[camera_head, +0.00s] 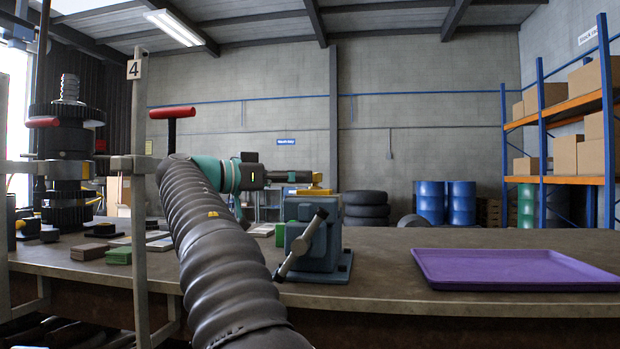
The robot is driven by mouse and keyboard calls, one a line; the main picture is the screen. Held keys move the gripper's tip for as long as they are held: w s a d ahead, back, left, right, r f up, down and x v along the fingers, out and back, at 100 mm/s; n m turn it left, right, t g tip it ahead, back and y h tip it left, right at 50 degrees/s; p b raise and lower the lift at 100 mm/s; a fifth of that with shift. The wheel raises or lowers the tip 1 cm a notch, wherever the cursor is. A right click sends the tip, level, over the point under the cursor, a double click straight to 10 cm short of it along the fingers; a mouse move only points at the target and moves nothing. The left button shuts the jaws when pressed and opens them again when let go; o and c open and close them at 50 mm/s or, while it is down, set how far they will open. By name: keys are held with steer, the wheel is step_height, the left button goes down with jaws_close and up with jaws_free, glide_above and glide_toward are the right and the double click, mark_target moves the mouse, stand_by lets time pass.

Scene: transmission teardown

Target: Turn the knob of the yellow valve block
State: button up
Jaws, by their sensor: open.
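A yellow block (315,191), which looks like the yellow valve block, shows as a small piece at the top of a blue-grey vise (325,242) on the bench. Its knob cannot be made out and may be hidden by my gripper. My gripper (303,177) points right, level, just above and left of the yellow block. It is seen side-on, small and dark, with its jaws open. I cannot tell whether it touches the block or has the knob between its fingers.
The vise's grey handle (300,245) slants across its front. A purple tray (517,268) lies on the bench (390,262) at right, with bare bench between. A press with a red-handled lever stands at left. Green blocks (118,256) and small dark parts lie near it.

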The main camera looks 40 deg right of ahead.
mark_target(315, 177)
steer(key=shift+s+d, duration=0.25)
steer(key=shift+d, duration=0.95)
steer(key=shift+s+d, duration=0.2)
steer(key=shift+d, duration=1)
